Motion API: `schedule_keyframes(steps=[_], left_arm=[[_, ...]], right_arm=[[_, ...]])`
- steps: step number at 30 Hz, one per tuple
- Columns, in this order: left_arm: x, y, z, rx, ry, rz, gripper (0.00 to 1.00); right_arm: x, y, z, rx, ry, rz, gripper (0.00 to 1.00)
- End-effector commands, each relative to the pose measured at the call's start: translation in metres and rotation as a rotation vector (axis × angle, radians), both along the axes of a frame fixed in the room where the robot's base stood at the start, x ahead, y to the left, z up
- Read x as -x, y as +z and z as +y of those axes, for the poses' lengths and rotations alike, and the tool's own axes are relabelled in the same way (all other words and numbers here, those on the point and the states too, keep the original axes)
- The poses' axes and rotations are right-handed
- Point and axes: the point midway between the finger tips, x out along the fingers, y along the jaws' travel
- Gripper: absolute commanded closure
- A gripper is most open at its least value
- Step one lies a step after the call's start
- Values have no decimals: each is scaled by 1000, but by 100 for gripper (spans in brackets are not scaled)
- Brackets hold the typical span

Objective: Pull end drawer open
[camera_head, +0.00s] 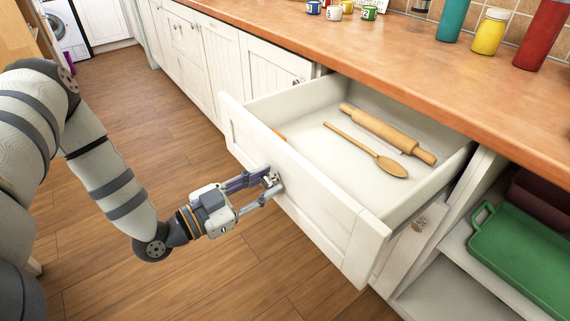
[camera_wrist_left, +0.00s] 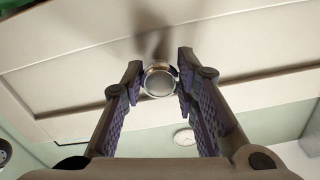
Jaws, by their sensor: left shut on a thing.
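The end drawer (camera_head: 300,190) is white and stands well out from the counter, so its inside shows. A wooden rolling pin (camera_head: 388,133) and a wooden spoon (camera_head: 365,150) lie in it, with a bit of something orange near its left front corner. My left gripper (camera_head: 273,185) is at the drawer front, its fingers on either side of the round metal knob. In the left wrist view the knob (camera_wrist_left: 159,79) sits between the fingertips of the left gripper (camera_wrist_left: 159,82), which is shut on it. My right gripper is not in view.
A wooden counter (camera_head: 400,65) runs above the drawer, with mugs and coloured canisters on it. A cupboard door with a knob (camera_head: 419,224) is below the drawer. Open shelves at the right hold a green tray (camera_head: 520,260). The wooden floor (camera_head: 150,120) in front is clear.

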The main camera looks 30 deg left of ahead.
Motion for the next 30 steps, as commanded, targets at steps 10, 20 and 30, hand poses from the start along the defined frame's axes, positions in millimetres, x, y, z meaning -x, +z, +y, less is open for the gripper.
schedule_keyframes(steps=[10,20,30], left_arm=[[31,1,11,0,0,-5,100],[34,0,13,-1,0,-3,100],[34,0,13,-2,0,-2,52]], right_arm=[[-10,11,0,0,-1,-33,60],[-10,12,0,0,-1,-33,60],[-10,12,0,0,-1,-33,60]])
